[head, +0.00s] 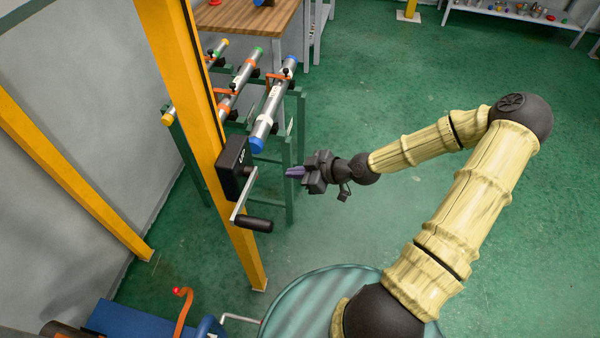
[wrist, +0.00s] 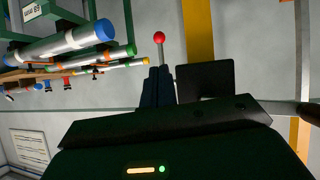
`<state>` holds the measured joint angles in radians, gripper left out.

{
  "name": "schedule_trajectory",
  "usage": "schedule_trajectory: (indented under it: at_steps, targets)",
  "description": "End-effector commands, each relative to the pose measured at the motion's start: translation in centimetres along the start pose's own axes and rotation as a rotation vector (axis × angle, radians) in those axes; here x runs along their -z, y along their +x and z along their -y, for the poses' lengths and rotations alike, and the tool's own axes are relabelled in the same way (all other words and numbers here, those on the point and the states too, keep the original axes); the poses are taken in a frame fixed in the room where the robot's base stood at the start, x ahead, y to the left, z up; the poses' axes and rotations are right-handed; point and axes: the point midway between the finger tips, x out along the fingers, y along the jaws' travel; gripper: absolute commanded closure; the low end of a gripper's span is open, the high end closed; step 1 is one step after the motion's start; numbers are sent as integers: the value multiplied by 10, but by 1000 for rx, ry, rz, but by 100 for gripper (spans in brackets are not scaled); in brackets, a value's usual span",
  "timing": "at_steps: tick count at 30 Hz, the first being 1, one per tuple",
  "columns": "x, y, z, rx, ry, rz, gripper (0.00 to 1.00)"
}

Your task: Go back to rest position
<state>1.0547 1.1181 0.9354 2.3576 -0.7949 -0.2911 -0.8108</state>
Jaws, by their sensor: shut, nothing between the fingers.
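My gripper (head: 295,172) is in the middle of the head view, with its dark purple fingers pointing left. The fingers are shut together and hold nothing. My arm reaches out from the lower right with its elbow high at the right. In the wrist view, my gripper's fingers (wrist: 158,88) show as a dark narrow pair, also closed. A black crank box (head: 236,168) with a handle on a yellow post is left of the fingertips, with a gap that looks small in the head view.
Capped metal pipes (head: 272,105) lie on a green rack (head: 290,185) behind and left of my gripper. A yellow post (head: 205,120) stands left. A wooden table (head: 245,35) is at the back. Green floor (head: 430,80) is open at right.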

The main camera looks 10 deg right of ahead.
Motion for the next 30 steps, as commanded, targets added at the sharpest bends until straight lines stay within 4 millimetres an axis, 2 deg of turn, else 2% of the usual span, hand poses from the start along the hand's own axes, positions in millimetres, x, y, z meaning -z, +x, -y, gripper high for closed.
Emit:
schedule_trajectory:
  at_steps: [6,23,26,30]
  targets:
    - [0,-14,0,-2,-1,0,100]
    - [0,-14,0,0,2,5,100]
    - [-5,-13,5,17,13,42,100]
    - [-20,-12,21,62,59,180,100]
